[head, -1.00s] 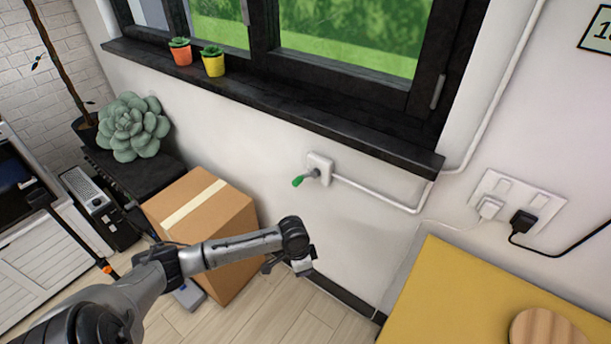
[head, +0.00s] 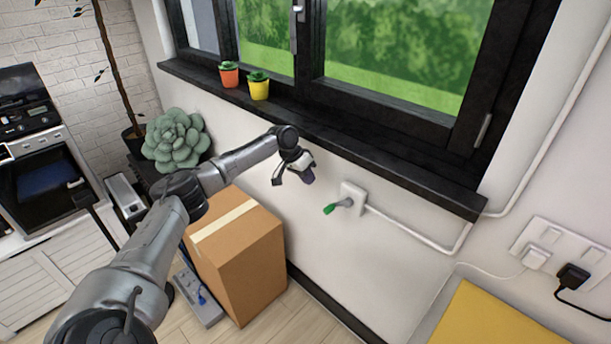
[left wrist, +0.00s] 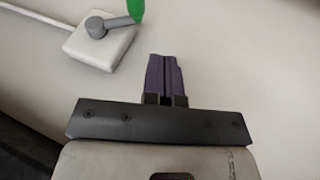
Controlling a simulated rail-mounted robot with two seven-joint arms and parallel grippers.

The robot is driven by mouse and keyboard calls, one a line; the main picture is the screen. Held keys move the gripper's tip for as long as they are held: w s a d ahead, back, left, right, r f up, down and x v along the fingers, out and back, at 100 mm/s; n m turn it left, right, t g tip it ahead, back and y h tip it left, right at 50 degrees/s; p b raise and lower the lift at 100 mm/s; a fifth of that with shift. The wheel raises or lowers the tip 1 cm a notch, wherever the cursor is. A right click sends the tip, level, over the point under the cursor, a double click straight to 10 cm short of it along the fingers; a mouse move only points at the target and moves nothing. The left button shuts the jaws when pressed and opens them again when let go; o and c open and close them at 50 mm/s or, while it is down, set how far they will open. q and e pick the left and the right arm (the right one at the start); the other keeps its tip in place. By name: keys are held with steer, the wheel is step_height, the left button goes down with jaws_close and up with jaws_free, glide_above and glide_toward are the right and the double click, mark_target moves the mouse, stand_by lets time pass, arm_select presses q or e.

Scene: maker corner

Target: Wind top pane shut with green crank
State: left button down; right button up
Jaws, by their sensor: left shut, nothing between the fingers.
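The green-handled crank (head: 331,208) sticks out from a white wall plate (head: 352,197) below the window sill. In the left wrist view the grey crank arm (left wrist: 109,25) and part of the green handle (left wrist: 136,9) show at the top left, cut off by the edge. My left gripper (head: 308,175) is up and left of the crank, apart from it. Its dark purple fingers (left wrist: 166,75) are together and empty. The dark-framed window (head: 400,50) shows only its lower part, so the top pane is out of view. My right gripper is not in view.
A dark sill (head: 400,178) runs above the crank, with an orange pot (head: 229,76) and a yellow pot (head: 259,88) on it. A cardboard box (head: 250,262) stands on the floor below. A white conduit (head: 415,235) runs right from the plate. A yellow surface (head: 490,325) is at lower right.

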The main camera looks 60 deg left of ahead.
arm_select(q)
steer(key=w+d+f+b, duration=0.1)
steer(key=w+d+f, duration=0.2)
steer(key=f, duration=0.3)
steer(key=shift+d+f, duration=0.4)
steer(key=shift+d, duration=0.25)
steer(key=shift+w, duration=0.1)
steer(key=shift+w+d+f+t+h, duration=0.15)
steer(key=shift+d+f+t+h, duration=0.2)
steer(key=shift+f+h, duration=0.35)
